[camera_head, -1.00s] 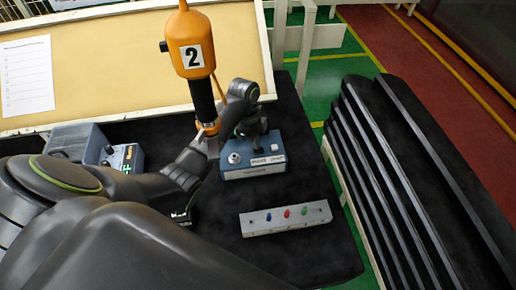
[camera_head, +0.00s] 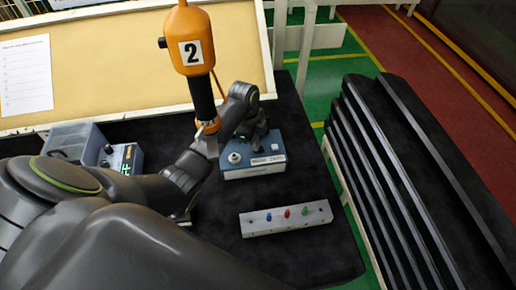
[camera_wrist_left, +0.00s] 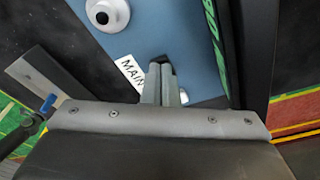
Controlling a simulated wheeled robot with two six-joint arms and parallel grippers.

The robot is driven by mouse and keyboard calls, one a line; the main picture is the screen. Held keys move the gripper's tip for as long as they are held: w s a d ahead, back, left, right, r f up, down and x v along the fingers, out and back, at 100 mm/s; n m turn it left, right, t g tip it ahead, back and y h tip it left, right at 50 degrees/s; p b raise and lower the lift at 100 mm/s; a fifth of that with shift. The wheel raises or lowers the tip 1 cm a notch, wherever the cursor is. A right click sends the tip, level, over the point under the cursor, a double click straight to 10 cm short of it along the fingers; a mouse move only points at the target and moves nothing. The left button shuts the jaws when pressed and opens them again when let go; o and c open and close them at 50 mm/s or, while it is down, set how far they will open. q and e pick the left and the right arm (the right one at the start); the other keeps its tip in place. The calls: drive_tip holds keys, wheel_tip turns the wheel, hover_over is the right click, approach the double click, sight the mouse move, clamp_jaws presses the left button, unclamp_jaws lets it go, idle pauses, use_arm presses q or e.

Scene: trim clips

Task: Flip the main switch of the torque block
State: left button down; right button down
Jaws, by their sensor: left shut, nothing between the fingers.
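The torque block, a blue box (camera_head: 252,171) with a round pale knob and white labels on top, stands on the black table in the head view. In the left wrist view its blue top (camera_wrist_left: 80,12) shows the knob (camera_wrist_left: 107,13) and a white label reading MAIN (camera_wrist_left: 131,72). My left gripper (camera_head: 262,149) is over the top of the box. In the left wrist view its fingers (camera_wrist_left: 160,75) are shut and empty, pointing at the panel beside the MAIN label. A small dark part shows by the fingertips; the switch's position cannot be made out. My right gripper is not in view.
An orange tool (camera_head: 190,40) marked 2 hangs close behind my left arm. A grey strip (camera_head: 285,219) with coloured pieces lies in front of the box. Another grey-blue unit (camera_head: 123,157) stands at the left. Black stepped panels (camera_head: 400,180) stand at the right.

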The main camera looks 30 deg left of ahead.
use_arm(q)
drive_tip(key=shift+f, duration=0.2)
wheel_tip(320, 180, up, 3)
drive_tip(key=p, duration=0.2)
drive_tip(key=shift+p, duration=0.4)
drive_tip(key=shift+r+b, duration=0.15)
drive_tip(key=shift+b, duration=0.15)
drive_tip(key=shift+r, duration=1.95)
